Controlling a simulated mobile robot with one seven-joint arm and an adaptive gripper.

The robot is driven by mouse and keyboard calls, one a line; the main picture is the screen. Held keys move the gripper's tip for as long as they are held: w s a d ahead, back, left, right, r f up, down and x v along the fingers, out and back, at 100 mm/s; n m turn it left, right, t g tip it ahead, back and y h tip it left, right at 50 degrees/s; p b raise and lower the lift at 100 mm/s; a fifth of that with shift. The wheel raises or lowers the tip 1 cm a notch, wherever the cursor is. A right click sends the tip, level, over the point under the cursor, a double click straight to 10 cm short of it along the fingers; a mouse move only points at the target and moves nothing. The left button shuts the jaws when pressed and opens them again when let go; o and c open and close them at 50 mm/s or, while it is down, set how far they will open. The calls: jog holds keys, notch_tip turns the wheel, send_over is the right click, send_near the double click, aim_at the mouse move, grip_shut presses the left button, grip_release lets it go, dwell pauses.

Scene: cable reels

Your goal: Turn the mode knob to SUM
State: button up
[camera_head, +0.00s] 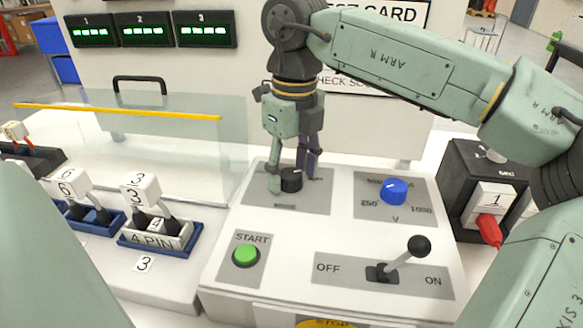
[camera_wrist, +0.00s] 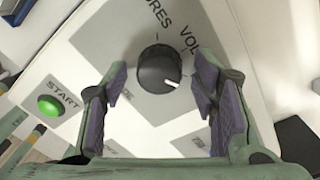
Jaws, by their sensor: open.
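The black mode knob (camera_head: 291,180) stands on a grey plate at the back left of the white control panel (camera_head: 225,262). In the wrist view the knob (camera_wrist: 158,66) has a white pointer mark toward the lower right. Near it I read the label ends "ORES" and "VOL"; other labels are partly hidden by my fingers, and I cannot read SUM. My gripper (camera_head: 292,171) is above the knob, pointing down. In the wrist view its purple-padded fingers (camera_wrist: 160,74) are open, one on each side of the knob, with visible gaps.
A blue knob (camera_head: 395,191) is to the right. A green START button (camera_head: 246,256) and a lever with a black ball (camera_head: 419,245) are in front. A clear screen (camera_head: 130,150) with a yellow edge stands at left, near numbered connectors (camera_head: 155,232). A black box (camera_head: 470,170) is at right.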

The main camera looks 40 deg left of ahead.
aim_at(293, 172)
jog(key=shift+r, duration=0.1)
notch_tip(293, 172, up, 12)
jog(key=shift+w, duration=0.2)
dwell(0.3)
dwell(0.5)
